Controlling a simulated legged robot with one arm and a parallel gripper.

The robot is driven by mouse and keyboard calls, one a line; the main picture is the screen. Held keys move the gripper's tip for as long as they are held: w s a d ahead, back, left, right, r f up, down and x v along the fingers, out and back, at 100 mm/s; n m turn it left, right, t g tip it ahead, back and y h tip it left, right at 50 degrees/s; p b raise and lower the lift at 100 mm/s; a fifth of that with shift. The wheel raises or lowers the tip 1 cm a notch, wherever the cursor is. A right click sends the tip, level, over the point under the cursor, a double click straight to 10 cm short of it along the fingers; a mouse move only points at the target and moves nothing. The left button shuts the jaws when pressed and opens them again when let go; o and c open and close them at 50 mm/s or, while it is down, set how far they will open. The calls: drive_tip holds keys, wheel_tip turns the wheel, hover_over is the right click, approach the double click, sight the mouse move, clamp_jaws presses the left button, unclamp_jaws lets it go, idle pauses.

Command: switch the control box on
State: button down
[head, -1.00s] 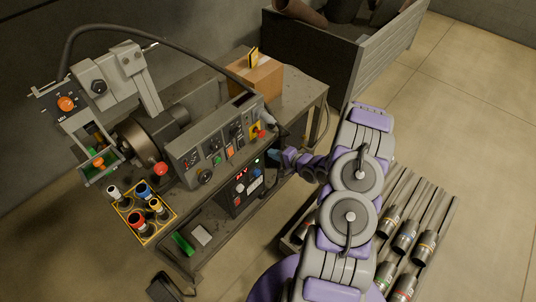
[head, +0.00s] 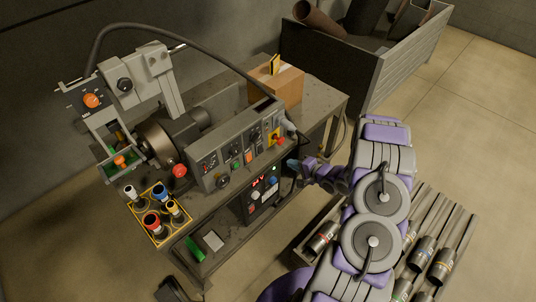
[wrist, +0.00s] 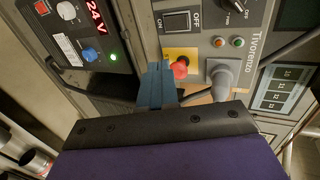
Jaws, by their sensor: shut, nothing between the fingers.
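The grey control box (head: 222,165) sits along the front edge of the bench, with switches, knobs and small lights on its face. In the wrist view its panel (wrist: 240,55) shows a black rocker switch (wrist: 176,22) beside an OFF label, and a red knob (wrist: 180,68) on a yellow plate. The rocker's position is unclear. My gripper (head: 292,164) is at the right end of the box, just below the red knob. In the wrist view my blue fingers (wrist: 157,84) are shut and empty, left of the red knob; contact cannot be told.
A black 24 V unit (wrist: 85,35) with a lit green light hangs below the box. A grey cable plug (wrist: 221,82) is right of the red knob. A cardboard box (head: 276,88) stands behind.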

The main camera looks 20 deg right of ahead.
drive_tip(key=b, duration=0.2)
approach(261, 149)
wheel_tip(261, 149, down, 4)
drive_tip(key=w, duration=0.3)
drive_tip(key=w+a, duration=0.1)
drive_tip(key=shift+w+a+f, duration=0.2)
drive_tip(key=shift+w+a, duration=0.05)
drive_tip(key=shift+w, duration=0.1)
drive_tip(key=shift+w+a+b, duration=0.35)
drive_tip(key=shift+w+a, duration=0.05)
drive_tip(key=shift+a, duration=0.15)
drive_tip(key=shift+d+r+p, duration=0.3)
drive_tip(key=shift+d+p, duration=0.15)
drive_tip(key=shift+d, duration=0.15)
drive_tip(key=shift+a+r+p, duration=0.4)
drive_tip(key=shift+r+p, duration=0.15)
drive_tip(key=shift+p, duration=0.05)
drive_tip(key=shift+d+f, duration=0.1)
drive_tip(key=shift+d, duration=0.05)
